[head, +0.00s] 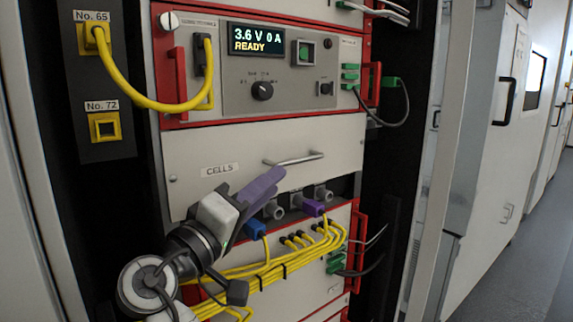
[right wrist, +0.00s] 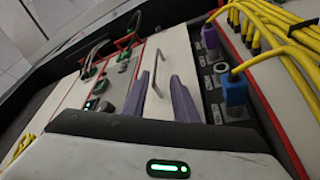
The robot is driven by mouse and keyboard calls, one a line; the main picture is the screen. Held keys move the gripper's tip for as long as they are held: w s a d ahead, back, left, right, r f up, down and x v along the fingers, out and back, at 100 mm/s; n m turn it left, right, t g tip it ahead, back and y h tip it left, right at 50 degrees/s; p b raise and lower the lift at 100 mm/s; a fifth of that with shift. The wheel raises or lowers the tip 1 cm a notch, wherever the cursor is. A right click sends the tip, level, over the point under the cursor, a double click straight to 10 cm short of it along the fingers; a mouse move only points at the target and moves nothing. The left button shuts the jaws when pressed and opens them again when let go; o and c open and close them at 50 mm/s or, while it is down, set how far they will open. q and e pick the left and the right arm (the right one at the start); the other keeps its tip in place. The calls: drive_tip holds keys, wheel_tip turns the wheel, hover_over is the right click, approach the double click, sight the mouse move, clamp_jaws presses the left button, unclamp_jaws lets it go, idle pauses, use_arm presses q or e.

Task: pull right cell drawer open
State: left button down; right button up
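The cell drawer (head: 235,165) is a pale grey front panel labelled CELLS, with a metal bar handle (head: 293,158) to the right of its label. The drawer front looks flush with the rack. The handle (right wrist: 153,72) shows ahead, in line with the gap between the fingers. My left gripper is not in view.
Above the drawer is a cycler unit with a display (head: 256,39) reading 3.6 V 0 A READY. Below are grey sockets, a blue plug (head: 256,228), a purple plug (head: 314,208) and bundled yellow cables (head: 270,272). An aisle floor (head: 505,270) lies at the right.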

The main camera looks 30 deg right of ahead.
sight(301, 161)
drive_tip(key=x, duration=0.2)
drive_tip(key=p+x, duration=0.1)
drive_tip(key=x, duration=0.2)
drive_tip(key=s+p+x, duration=0.1)
drive_tip(key=x, duration=0.2)
drive_tip(key=shift+d+r, duration=0.25)
drive_tip(key=shift+r, duration=0.2)
drive_tip(key=shift+x, duration=0.75)
drive_tip(key=shift+f, duration=0.1)
clamp_jaws()
